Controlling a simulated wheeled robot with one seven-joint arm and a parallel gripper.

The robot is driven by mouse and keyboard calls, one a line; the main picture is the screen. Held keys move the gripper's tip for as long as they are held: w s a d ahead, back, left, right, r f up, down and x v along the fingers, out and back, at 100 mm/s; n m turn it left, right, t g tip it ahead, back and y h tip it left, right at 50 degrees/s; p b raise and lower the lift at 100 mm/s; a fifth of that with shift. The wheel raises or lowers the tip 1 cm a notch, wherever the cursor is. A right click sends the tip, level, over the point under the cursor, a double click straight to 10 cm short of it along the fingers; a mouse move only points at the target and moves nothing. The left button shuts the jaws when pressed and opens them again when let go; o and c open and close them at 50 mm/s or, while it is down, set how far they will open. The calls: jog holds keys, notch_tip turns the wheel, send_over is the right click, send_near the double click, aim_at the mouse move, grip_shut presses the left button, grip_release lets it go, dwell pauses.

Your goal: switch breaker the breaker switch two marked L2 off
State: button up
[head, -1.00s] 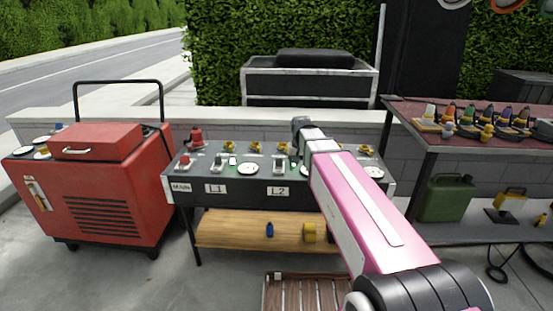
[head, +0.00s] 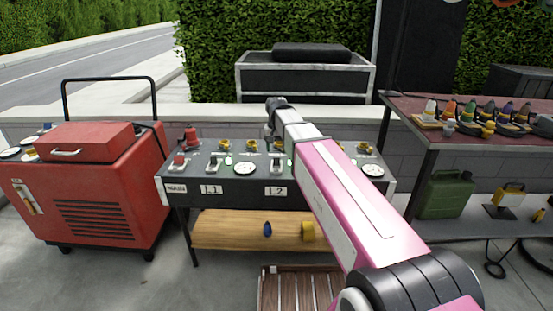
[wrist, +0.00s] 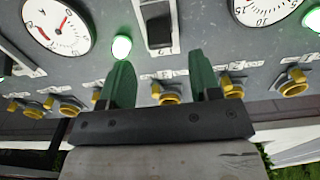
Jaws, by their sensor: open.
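Whether the lever is on or off is unclear. My gripper (wrist: 160,62) is open and empty, its green fingers apart and pointing at the panel, not touching the switch. In the head view my gripper's fingers are hard to make out.
The L1 switch (head: 213,163) and a red main switch (head: 179,159) stand left of L2. White gauges (head: 245,168) sit between switches. Yellow knobs (wrist: 169,96) line the panel's back edge. A red cart (head: 90,195) stands left, a tool shelf (head: 470,150) right.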

aim_at(277, 162)
jog(key=shift+f, duration=2.7)
